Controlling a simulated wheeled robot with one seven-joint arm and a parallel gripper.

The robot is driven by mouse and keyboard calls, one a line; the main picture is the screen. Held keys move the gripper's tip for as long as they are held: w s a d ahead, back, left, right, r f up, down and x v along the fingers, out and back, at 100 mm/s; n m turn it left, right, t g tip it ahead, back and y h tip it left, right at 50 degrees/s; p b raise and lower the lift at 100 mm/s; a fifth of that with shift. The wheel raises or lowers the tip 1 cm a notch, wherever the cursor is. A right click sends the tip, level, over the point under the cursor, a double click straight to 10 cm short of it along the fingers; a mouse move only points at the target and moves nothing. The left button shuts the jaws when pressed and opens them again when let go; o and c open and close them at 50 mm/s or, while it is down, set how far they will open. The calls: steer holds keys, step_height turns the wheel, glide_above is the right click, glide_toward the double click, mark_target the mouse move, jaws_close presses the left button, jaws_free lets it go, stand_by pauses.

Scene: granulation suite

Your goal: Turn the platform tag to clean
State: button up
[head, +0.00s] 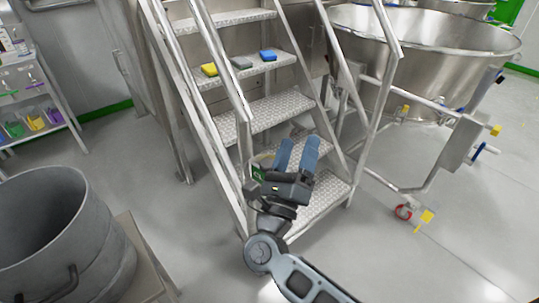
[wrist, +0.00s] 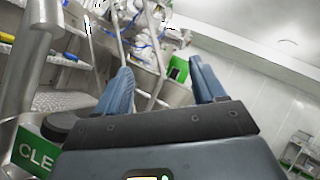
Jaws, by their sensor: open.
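The platform tag (wrist: 33,152) is at the lower left of the wrist view, with a green face and white letters "CLE"; the rest is cut off behind my gripper. In the head view a small green patch, likely the tag (head: 258,173), shows at the stair rail just left of my gripper's body. My gripper (head: 299,141) is in front of the lower steps of the metal stair platform (head: 262,121). Its two blue fingers also show in the wrist view (wrist: 161,70), apart and with nothing between them. The tag is beside the gripper body, not between the fingers.
A large steel bowl (head: 425,45) on a wheeled frame stands right. A grey drum (head: 60,235) is at lower left, a shelf cart (head: 32,95) behind it. Floor at right front is clear.

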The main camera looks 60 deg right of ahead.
mark_target(269, 159)
steer(key=w+a+f+m+y, duration=0.1)
steer(key=f+m+y, duration=0.1)
steer(key=f, duration=0.1)
steer(key=w+a+f+m+y, duration=0.2)
steer(key=w+a+f+m+t+y+p, duration=0.1)
steer(key=w+f+y, duration=0.1)
steer(key=f, duration=0.1)
steer(key=shift+w+a+f+m+y, duration=0.25)
steer(key=shift+a+f+m+y, duration=0.05)
steer(key=shift+m, duration=0.1)
steer(key=shift+f+p+x, duration=0.1)
steer(key=shift+p+x, duration=0.25)
steer(key=shift+x, duration=1.65)
steer(key=shift+f+p+x, duration=0.15)
steer(key=shift+p+x, duration=0.2)
steer(key=shift+x, duration=1.65)
steer(key=c, duration=1)
